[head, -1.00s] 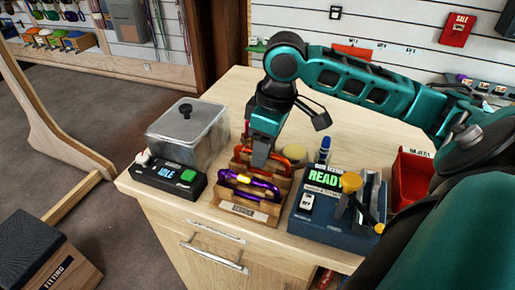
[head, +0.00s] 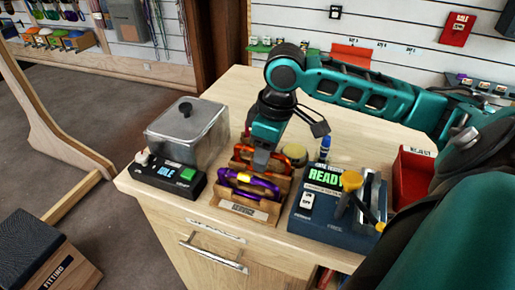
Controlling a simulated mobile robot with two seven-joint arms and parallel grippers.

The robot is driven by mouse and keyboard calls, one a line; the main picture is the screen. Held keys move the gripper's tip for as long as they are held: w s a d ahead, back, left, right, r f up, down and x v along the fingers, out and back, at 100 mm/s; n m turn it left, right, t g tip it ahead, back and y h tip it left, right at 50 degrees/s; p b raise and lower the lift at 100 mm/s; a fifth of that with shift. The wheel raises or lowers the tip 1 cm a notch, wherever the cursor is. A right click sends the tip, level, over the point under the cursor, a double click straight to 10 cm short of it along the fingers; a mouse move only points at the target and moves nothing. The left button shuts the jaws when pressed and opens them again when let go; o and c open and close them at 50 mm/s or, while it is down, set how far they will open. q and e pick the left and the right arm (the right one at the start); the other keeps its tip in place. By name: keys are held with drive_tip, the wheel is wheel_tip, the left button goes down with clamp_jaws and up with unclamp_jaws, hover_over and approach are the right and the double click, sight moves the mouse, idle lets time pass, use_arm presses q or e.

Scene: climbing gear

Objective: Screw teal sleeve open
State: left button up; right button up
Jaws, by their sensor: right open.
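A wooden rack (head: 251,211) on the counter holds several carabiners. A purple carabiner (head: 262,188) with a yellow part (head: 243,177) lies at the front of the rack. An orange carabiner (head: 295,153) shows behind it, partly hidden by my gripper. I cannot make out a teal sleeve; my gripper may cover it. My right gripper (head: 261,165) points down over the rack, just behind the purple carabiner, its fingertips open but small in view. I cannot tell whether it touches a carabiner. My left gripper is not in view.
A blue tester (head: 335,232) with a READY screen and yellow-knobbed lever stands right of the rack. A red bin (head: 413,178) is farther right. The counter behind is clear.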

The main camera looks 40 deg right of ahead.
drive_tip(key=shift+w+d+p, duration=0.3)
drive_tip(key=shift+w+d, duration=0.05)
drive_tip(key=shift+d, duration=0.35)
drive_tip(key=shift+r, duration=1.4)
drive_tip(key=shift+a, duration=0.1)
drive_tip(key=shift+s+a, duration=0.5)
drive_tip(key=shift+a, duration=0.4)
drive_tip(key=shift+w+d+f+b, duration=0.1)
drive_tip(key=shift+d+f+b, duration=0.15)
drive_tip(key=shift+f, duration=0.5)
drive_tip(key=shift+w+d+f+b, duration=0.15)
drive_tip(key=shift+f+b, duration=0.1)
drive_tip(key=shift+f, duration=0.45)
